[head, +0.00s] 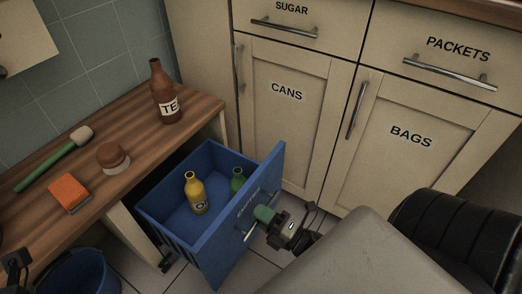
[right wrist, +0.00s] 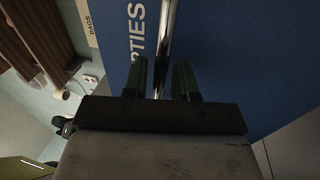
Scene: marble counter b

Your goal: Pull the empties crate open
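The blue empties crate (head: 183,247) stands pulled out from under the wooden bench, its inside in plain view. It holds a yellow bottle (head: 195,194) and a green bottle (head: 238,181), both upright. Its front carries a partly hidden label and a metal bar handle (right wrist: 166,35). My right gripper (head: 264,214) is at the crate front. In the right wrist view, its green fingers (right wrist: 160,80) stand on either side of the bar, with a small gap on each side. A dark part at the lower left edge of the head view may be my left gripper (head: 15,262).
On the bench (head: 125,120) are a brown bottle (head: 166,95), an orange sponge (head: 69,193), a brush (head: 113,158) and a green-handled mallet (head: 55,158). A blue bucket (head: 80,275) stands lower left. Shut cupboards (head: 290,130) stand behind the crate.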

